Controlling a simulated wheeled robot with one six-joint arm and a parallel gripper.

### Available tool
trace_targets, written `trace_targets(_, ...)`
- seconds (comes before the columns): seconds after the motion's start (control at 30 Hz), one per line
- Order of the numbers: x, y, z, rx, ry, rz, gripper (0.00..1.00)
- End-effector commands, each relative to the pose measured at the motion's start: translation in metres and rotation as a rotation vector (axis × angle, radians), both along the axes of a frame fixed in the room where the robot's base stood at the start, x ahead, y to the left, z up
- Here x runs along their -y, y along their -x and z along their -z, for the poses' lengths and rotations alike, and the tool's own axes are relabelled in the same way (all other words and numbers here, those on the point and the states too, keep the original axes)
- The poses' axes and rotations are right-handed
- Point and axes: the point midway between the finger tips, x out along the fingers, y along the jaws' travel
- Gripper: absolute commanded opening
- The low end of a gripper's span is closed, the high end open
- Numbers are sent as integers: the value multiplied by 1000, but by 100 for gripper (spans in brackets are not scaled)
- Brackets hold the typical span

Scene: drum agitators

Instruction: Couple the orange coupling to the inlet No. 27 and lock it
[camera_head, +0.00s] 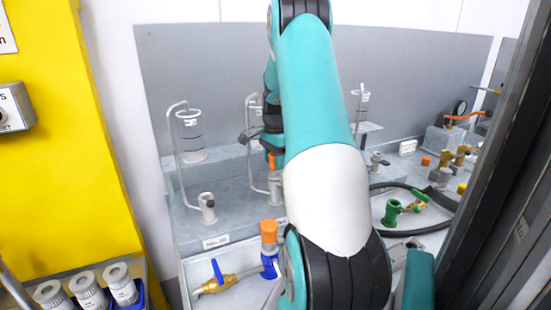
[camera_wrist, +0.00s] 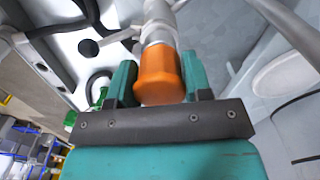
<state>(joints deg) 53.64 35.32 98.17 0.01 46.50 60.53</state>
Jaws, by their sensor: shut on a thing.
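My gripper (camera_wrist: 160,80) is shut on an orange piece, the orange coupling (camera_wrist: 160,75), with a teal finger on each side in the wrist view. A grey metal fitting (camera_wrist: 157,30) lies in line beyond it. In the head view my gripper (camera_head: 266,138) is partly behind my arm. The orange coupling (camera_head: 272,160) shows just below it, above a grey upright inlet fitting (camera_head: 275,188) in the middle of the bench. I cannot tell whether the two touch or are joined, nor how any lock stands. No number 27 is readable.
A green coupling (camera_head: 393,212) and black hose (camera_head: 440,222) lie right. Glass cylinders on bent pipes (camera_head: 190,135) stand behind. A dark frame (camera_head: 490,200) borders the right.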

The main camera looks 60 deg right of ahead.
Motion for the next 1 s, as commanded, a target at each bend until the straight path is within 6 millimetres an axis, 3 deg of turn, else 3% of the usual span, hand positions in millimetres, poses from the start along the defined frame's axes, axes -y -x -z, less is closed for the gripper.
trace_targets(1.0,0,0,6,0,0,0,12)
